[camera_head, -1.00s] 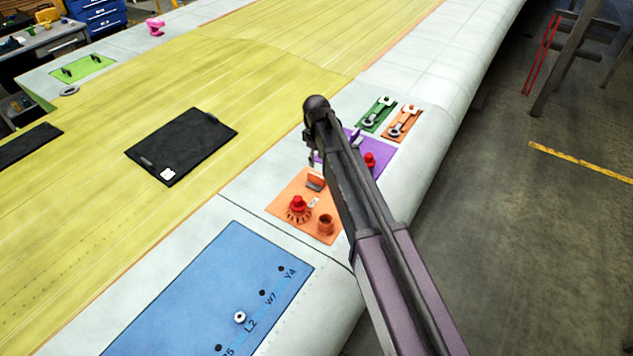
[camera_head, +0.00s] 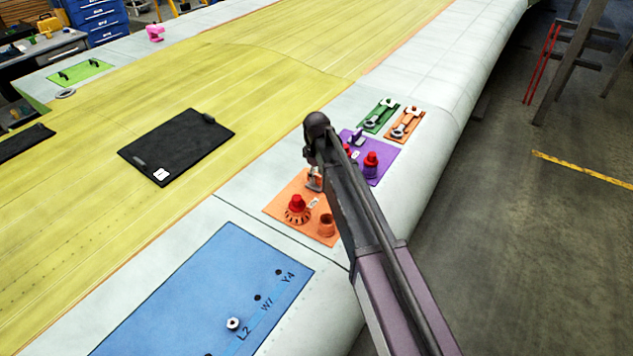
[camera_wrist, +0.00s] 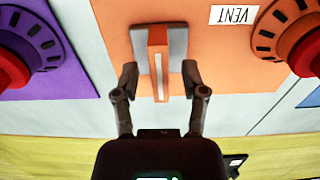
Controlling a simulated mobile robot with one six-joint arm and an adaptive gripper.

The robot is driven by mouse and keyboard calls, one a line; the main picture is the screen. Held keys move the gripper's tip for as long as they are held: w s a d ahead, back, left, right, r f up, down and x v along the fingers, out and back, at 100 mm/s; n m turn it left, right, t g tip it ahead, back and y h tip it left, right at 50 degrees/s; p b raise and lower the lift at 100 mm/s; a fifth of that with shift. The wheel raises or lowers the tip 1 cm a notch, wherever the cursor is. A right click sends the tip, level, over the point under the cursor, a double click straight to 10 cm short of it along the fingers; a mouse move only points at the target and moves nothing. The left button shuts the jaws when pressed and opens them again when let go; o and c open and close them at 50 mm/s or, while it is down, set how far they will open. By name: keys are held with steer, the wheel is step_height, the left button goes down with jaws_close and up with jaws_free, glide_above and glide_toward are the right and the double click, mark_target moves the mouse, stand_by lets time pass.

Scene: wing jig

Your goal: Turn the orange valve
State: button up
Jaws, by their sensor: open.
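The orange valve (camera_wrist: 158,62) is a raised orange lever on a grey base in the wrist view, on the orange panel (camera_wrist: 225,55). My gripper (camera_wrist: 159,76) is open, with one finger on each side of the lever's lower end in that picture. Gaps show between the fingers and the lever, and nothing is gripped. In the head view my gripper (camera_head: 314,183) points down at the upper part of the orange panel (camera_head: 280,205) and hides most of the valve.
On the orange panel stand a red-topped knob (camera_head: 297,207) and an orange cup-shaped part (camera_head: 326,225). A VENT label (camera_wrist: 234,15) is beside the valve. The purple panel (camera_head: 385,158) with red-topped knobs (camera_head: 371,163) lies close behind. The blue panel (camera_head: 205,295) is in front.

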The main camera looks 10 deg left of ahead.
steer(key=shift+f+b, duration=0.3)
steer(key=shift+f, duration=0.2)
jaws_close()
